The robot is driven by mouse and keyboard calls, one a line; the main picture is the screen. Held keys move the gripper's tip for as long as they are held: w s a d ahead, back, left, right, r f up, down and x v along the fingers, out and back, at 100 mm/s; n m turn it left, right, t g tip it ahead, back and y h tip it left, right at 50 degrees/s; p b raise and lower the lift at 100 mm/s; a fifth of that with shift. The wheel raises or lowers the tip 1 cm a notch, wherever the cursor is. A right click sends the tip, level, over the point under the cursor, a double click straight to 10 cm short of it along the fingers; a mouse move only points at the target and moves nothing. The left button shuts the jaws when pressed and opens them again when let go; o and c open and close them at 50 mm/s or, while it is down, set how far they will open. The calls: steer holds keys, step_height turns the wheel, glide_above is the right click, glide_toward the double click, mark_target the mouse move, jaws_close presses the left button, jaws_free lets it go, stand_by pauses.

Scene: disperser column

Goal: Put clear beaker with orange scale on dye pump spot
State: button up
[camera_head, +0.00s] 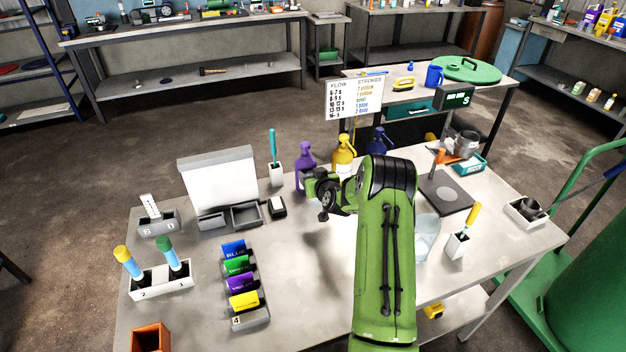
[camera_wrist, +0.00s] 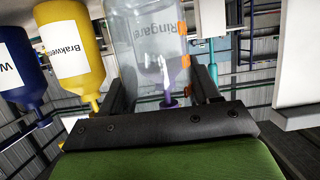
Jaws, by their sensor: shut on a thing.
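In the wrist view my gripper (camera_wrist: 160,90) is shut on a clear beaker (camera_wrist: 138,32) with orange scale marks at its right side. In the head view my gripper (camera_head: 326,190) is by the purple pump bottle (camera_head: 304,158) at the back of the table; the held beaker is hard to make out there. The wrist view shows purple and a label reading "Ringara" through the beaker. A yellow pump bottle (camera_head: 343,151) and a blue pump bottle (camera_head: 378,142) stand to the right of the purple one. The dye pump spot cannot be made out.
Another clear vessel (camera_head: 427,240) stands right of my arm, near a dark plate (camera_head: 446,193). A white panel (camera_head: 217,180) with trays stands left of the purple bottle. A coloured block rack (camera_head: 246,310) and a tube holder (camera_head: 160,281) occupy the left front.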

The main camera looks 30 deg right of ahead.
steer(key=shift+f, duration=1.05)
steer(key=shift+f, duration=0.1)
steer(key=o, duration=1.1)
